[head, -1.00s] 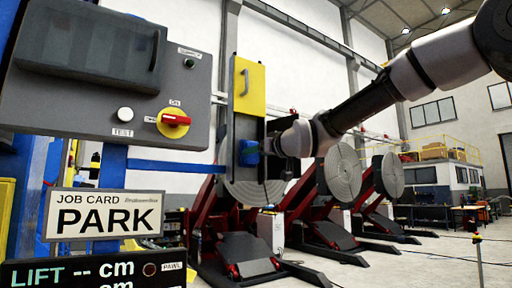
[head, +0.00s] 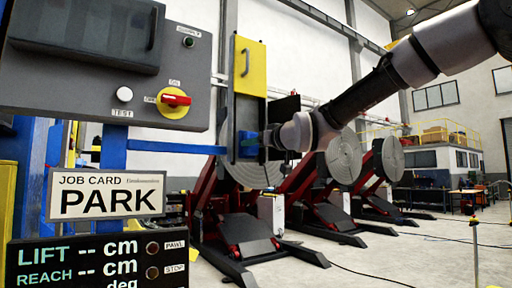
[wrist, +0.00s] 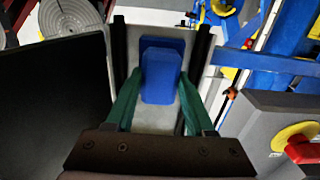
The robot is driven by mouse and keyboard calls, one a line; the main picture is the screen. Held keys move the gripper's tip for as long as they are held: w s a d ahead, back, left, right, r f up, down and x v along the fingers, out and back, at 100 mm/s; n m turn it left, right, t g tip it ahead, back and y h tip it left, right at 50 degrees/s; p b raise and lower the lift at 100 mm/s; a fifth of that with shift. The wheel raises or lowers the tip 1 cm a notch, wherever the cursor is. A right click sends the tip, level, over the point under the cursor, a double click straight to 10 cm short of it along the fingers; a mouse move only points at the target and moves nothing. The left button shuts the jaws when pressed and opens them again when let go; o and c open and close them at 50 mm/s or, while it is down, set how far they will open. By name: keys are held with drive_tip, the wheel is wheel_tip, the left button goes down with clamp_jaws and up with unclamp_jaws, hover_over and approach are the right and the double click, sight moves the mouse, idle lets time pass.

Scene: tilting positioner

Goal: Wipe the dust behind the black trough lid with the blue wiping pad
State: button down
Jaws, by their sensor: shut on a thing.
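My gripper (wrist: 162,88) is shut on the blue wiping pad (wrist: 161,72), its green fingers on either side of it. In the head view the pad (head: 248,146) is at the lower part of an upright trough (head: 234,118), below a yellow panel with a handle. The wrist view shows the pad over the grey trough floor between two black side walls; I cannot tell whether it touches the floor. The black lid (wrist: 52,105) stands open to the left of the trough in the wrist view; it also shows in the head view (head: 287,106). I cannot make out any dust.
A grey control box (head: 185,65) with a red-and-yellow switch (head: 175,99) stands left of the trough, close to my gripper's right in the wrist view. Below it are a PARK job card (head: 106,196) and a display (head: 95,262). Round-plate positioners stand behind at right.

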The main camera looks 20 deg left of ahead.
drive_tip(key=shift+r, duration=5.55)
drive_tip(key=shift+f, duration=5.95)
drive_tip(key=v, duration=0.6)
drive_tip(key=shift+s+d, duration=0.1)
drive_tip(key=v, duration=0.2)
drive_tip(key=shift+s+d, duration=0.3)
